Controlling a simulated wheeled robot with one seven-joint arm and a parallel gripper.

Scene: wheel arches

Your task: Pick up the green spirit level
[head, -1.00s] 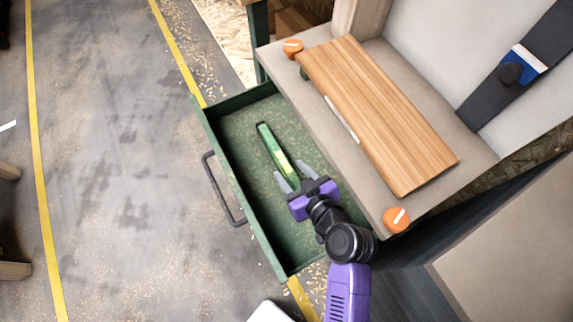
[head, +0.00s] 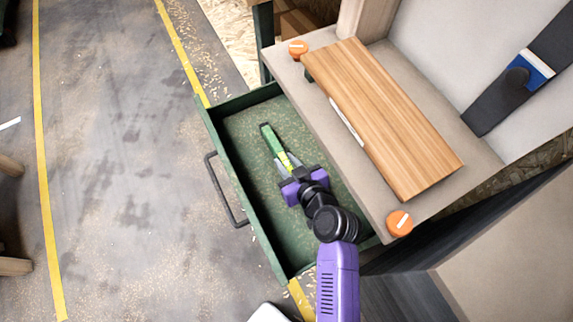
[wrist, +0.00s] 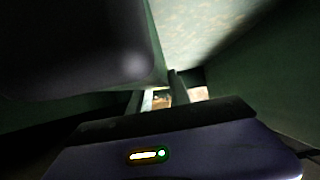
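The green spirit level (head: 272,139) lies in the open green drawer, its far end pointing up and left in the head view. My gripper (head: 288,163) is low in the drawer at the level's near end, one finger on each side of it. The fingers look close to the level's sides, but I cannot tell whether they touch it. In the wrist view, my gripper's fingers (wrist: 160,98) show a narrow gap between them; the level cannot be made out clearly there. The level's near end is hidden by my gripper.
The green drawer (head: 239,207) has raised walls and a dark handle (head: 223,190). Above its right side is a grey bench top (head: 304,97) with a wooden board (head: 382,115) and two orange knobs (head: 298,49) (head: 399,223). Open floor lies left.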

